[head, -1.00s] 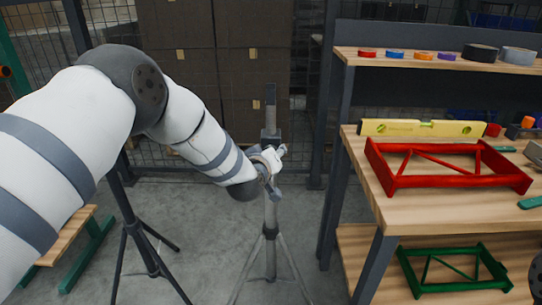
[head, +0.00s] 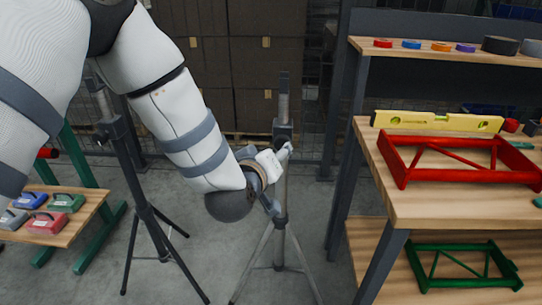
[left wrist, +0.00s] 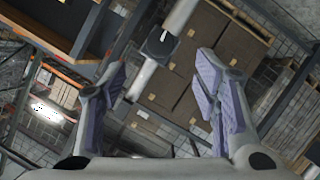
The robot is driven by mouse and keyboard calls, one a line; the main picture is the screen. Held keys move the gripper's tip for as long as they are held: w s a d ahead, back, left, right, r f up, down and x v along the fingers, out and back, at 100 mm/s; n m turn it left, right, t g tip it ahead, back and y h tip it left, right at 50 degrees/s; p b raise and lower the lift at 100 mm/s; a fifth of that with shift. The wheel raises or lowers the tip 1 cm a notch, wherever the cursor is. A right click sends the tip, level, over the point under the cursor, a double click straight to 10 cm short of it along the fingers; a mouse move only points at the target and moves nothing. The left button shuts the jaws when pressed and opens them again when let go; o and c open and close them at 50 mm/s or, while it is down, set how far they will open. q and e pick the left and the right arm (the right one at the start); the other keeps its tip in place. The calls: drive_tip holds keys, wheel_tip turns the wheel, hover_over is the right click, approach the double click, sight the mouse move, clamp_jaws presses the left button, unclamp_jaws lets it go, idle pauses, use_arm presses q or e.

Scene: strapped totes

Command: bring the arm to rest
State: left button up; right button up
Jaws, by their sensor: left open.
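My left arm (head: 185,125) comes in from the upper left in the head view and bends down to its dark wrist joint. My left gripper (head: 275,165) shows small beyond that joint, in front of a tripod's post (head: 283,105); I cannot tell whether they touch. In the left wrist view my left gripper (left wrist: 163,88) has its two purple-padded fingers wide apart, with nothing between them. My right gripper is in neither view.
A workbench (head: 425,208) at the right holds a red frame (head: 455,178) and a yellow level (head: 437,121). A green frame (head: 465,282) lies on its lower shelf. A second tripod (head: 135,185) stands left. A low bench (head: 75,228) holds several coloured handled blocks.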

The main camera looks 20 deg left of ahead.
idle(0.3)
use_arm(q)
drive_tip(key=s+f+m+g+h+p, duration=0.1)
drive_tip(key=s+f+m+g, duration=0.5)
drive_tip(key=s+f, duration=1.35)
drive_tip(key=s+a+f+g, duration=0.1)
drive_tip(key=s+g, duration=0.2)
drive_tip(key=s, duration=0.7)
drive_tip(key=s+a+f+g, duration=0.1)
drive_tip(key=s+g, duration=0.3)
drive_tip(key=s, duration=0.6)
drive_tip(key=s+a+f+m+g, duration=0.1)
drive_tip(key=s+a+f+g, duration=0.1)
drive_tip(key=s, duration=0.8)
drive_tip(key=shift+f+g+p, duration=0.45)
drive_tip(key=shift+f+g, duration=0.25)
drive_tip(key=shift+g, duration=0.2)
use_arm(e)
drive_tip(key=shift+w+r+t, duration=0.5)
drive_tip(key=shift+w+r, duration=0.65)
